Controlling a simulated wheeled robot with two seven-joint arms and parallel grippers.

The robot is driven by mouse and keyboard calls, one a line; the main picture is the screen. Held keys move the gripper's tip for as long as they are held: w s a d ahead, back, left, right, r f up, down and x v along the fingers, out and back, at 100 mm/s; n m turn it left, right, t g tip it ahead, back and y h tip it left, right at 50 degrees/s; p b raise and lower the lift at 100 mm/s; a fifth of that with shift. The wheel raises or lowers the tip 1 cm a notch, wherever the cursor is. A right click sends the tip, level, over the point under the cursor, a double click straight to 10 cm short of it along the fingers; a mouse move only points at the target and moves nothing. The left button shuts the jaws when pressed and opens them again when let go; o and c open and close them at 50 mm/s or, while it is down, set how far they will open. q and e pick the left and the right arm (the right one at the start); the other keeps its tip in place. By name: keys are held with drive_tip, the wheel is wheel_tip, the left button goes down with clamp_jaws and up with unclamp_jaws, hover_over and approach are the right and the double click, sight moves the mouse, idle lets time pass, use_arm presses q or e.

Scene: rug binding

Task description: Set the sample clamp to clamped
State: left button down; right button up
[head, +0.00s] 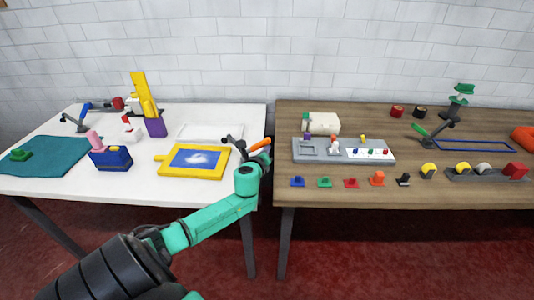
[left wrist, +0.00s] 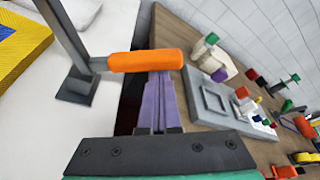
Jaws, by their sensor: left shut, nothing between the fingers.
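A dark lever device with an orange handle (head: 260,145), which looks like the sample clamp, stands at the right edge of the white table. In the left wrist view its dark post and base show, and the orange handle (left wrist: 147,61) sticks out sideways over the table edge. My left gripper (left wrist: 160,78) is shut and empty, its purple fingers pointing at the handle from below in the picture. The fingertips end at the handle's lower edge; I cannot tell whether they touch it. In the head view my teal wrist hides most of the fingers. My right gripper is not in view.
A yellow-framed screen (head: 194,175) lies left of the lever on the white table (head: 90,190). A gap separates this table from the wooden table (head: 420,190). A grey tray (head: 309,158) with small coloured parts sits there, with several coloured blocks along the front.

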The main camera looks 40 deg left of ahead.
use_arm(q)
drive_tip(key=r+n, duration=0.1)
drive_tip(key=s+a+r+n+t+b, duration=0.1)
drive_tip(key=shift+a+n+h+b, duration=0.2)
drive_tip(key=shift+n+h+b, duration=0.1)
drive_tip(key=shift+n+h, duration=0.1)
drive_tip(key=shift+s+a+r+n+t+b, duration=0.5)
drive_tip(key=shift+a+n+b, duration=0.15)
drive_tip(key=shift+n, duration=0.4)
drive_tip(key=shift+s+a+r+n+t+b, duration=0.5)
drive_tip(key=shift+a+n+b, duration=0.1)
drive_tip(key=shift+n, duration=0.5)
drive_tip(key=shift+s+a+r+n+t+b, duration=0.45)
drive_tip(key=shift+a+n+b, duration=0.2)
drive_tip(key=shift+n, duration=0.4)
drive_tip(key=shift+a, duration=0.1)
